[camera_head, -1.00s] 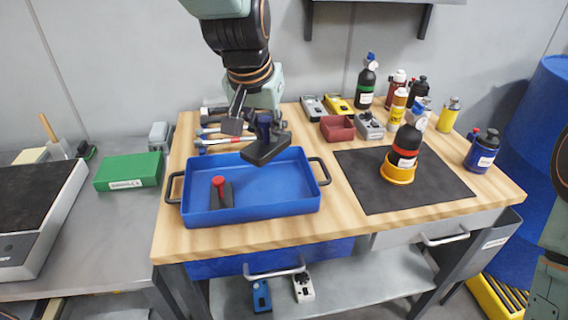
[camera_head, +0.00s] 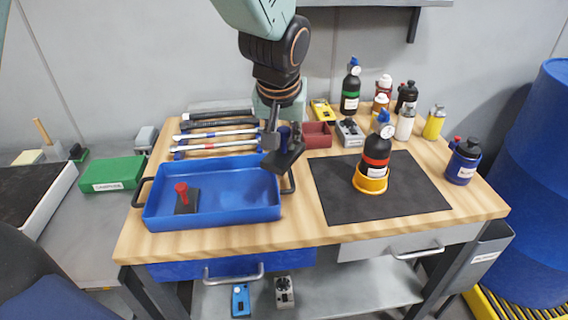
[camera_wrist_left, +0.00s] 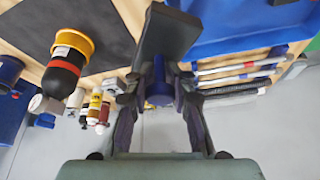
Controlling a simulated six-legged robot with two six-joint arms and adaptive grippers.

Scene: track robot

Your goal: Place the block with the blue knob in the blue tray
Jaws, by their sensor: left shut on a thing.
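My left gripper (camera_head: 278,138) is shut on the blue knob (camera_wrist_left: 159,88) of a dark block (camera_head: 285,158). In the left wrist view the fingers lie on either side of the knob, and the block (camera_wrist_left: 165,34) is tilted in the head view. The block hangs near the back right corner of the blue tray (camera_head: 235,214), overlapping its right rim in the picture; its exact height is unclear. A dark block with a red knob (camera_head: 182,195) sits inside the tray at the left. My right gripper is not in view.
Several hammer-like tools (camera_head: 215,137) lie behind the tray. A red bin (camera_head: 317,135) and a grey device (camera_head: 349,132) stand behind on the right. A black mat (camera_head: 400,196) carries a bottle in a yellow ring (camera_head: 370,180). The tray's middle is clear.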

